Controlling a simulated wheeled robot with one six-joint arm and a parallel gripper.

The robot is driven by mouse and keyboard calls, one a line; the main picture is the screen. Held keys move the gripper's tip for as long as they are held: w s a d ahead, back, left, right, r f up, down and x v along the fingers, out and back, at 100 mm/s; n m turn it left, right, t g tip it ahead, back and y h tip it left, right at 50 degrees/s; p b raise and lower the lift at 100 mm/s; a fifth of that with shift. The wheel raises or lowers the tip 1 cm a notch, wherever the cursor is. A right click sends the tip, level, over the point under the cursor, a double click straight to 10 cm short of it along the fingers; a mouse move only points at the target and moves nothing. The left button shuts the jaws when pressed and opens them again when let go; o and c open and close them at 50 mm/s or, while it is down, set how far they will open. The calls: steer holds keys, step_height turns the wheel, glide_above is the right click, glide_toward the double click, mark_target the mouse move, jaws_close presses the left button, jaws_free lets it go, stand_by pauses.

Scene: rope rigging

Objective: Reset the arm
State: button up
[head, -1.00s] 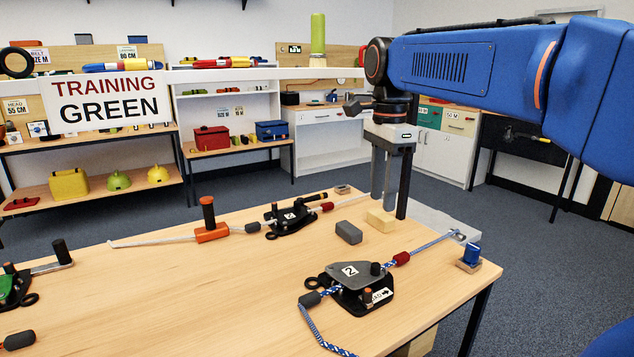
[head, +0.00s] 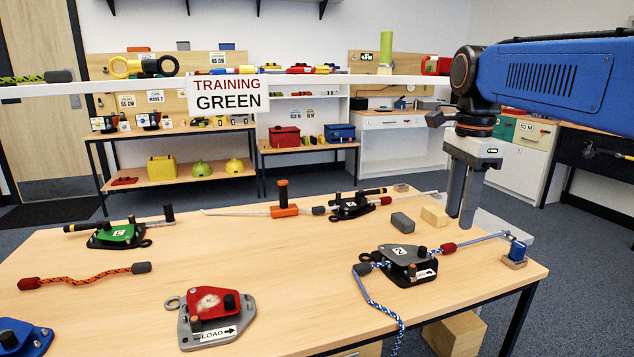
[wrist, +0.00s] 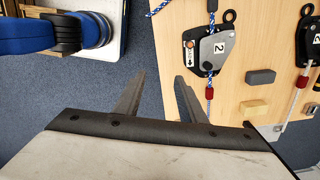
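My arm reaches in from the right in the head view, with my gripper (head: 460,218) pointing down by the table's right edge. The wooden table (head: 300,250) carries the rigging gear. The nearest pieces are a beige block (head: 435,215), a grey block (head: 402,222) and a grey number 2 rope device (head: 408,262) with blue-white rope. My gripper appears clear of them all.
A red device (head: 212,315), a green device (head: 117,234), a black device (head: 350,205) and an orange rope (head: 85,277) lie on the table. A blue clamp (head: 516,250) sits at its right corner. A white beam with a "Training Green" sign (head: 228,93) spans behind.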

steer(key=s+f+n+t, duration=0.4)
steer(key=s+f+n, duration=1.3)
steer(key=f, duration=0.5)
steer(key=shift+s+d+n+t, duration=0.3)
steer(key=shift+s+d+t, duration=0.1)
steer(key=shift+s, duration=0.75)
